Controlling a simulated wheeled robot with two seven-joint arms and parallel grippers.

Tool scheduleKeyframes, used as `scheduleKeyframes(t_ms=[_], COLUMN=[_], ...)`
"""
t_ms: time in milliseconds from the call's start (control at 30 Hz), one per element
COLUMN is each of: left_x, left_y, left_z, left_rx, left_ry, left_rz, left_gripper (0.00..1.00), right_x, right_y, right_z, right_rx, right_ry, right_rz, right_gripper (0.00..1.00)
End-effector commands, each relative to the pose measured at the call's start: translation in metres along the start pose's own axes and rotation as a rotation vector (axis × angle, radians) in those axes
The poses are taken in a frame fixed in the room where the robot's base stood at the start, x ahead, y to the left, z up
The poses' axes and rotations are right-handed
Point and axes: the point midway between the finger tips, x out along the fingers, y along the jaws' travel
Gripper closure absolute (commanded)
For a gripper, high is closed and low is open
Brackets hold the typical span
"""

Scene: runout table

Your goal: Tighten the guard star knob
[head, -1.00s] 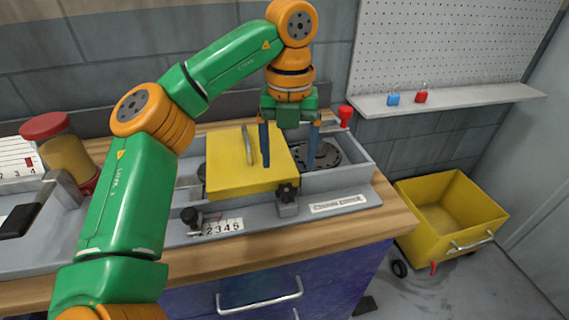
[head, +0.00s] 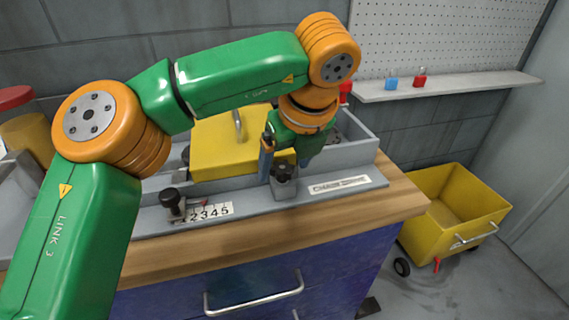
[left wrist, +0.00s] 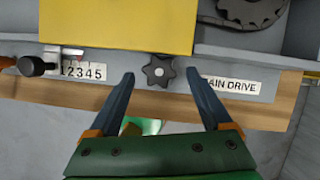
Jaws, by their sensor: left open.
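The guard star knob (head: 284,171) is a small black lobed knob on a grey block at the front of the chain drive housing. In the left wrist view the star knob (left wrist: 159,71) lies ahead of my fingers, roughly between their lines. My left gripper (head: 280,165) is open and empty; its blue fingers (left wrist: 164,82) stand apart, with the knob just beyond their tips. The yellow guard (head: 225,155) is shut over the housing behind the knob. It also fills the top of the left wrist view (left wrist: 115,25). My right gripper is in neither view.
A second black knob (head: 172,198) with a red pointer stands by the number scale (head: 210,212). A "CHAIN DRIVE" label (head: 340,186) lies right of the star knob. The wooden bench edge (head: 300,229) is clear in front. A yellow cart (head: 455,205) stands at right.

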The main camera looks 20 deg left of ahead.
Motion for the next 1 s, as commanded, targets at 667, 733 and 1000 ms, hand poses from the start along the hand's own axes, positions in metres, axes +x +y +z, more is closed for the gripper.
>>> scheduleKeyframes(t_ms=[667, 733, 1000], left_x=[0.000, 0.001, 0.003], left_y=[0.000, 0.001, 0.003], left_z=[0.000, 0.000, -0.001], left_rx=[0.014, 0.031, 0.183], left_ry=[0.001, 0.000, 0.001], left_rz=[-0.006, -0.014, -0.079], left_gripper=[1.00, 1.00, 1.00], right_x=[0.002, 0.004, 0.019], right_y=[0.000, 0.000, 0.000], right_z=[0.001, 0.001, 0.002], right_rx=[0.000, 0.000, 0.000], right_ry=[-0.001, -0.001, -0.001], right_rz=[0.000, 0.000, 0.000], right_gripper=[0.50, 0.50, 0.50])
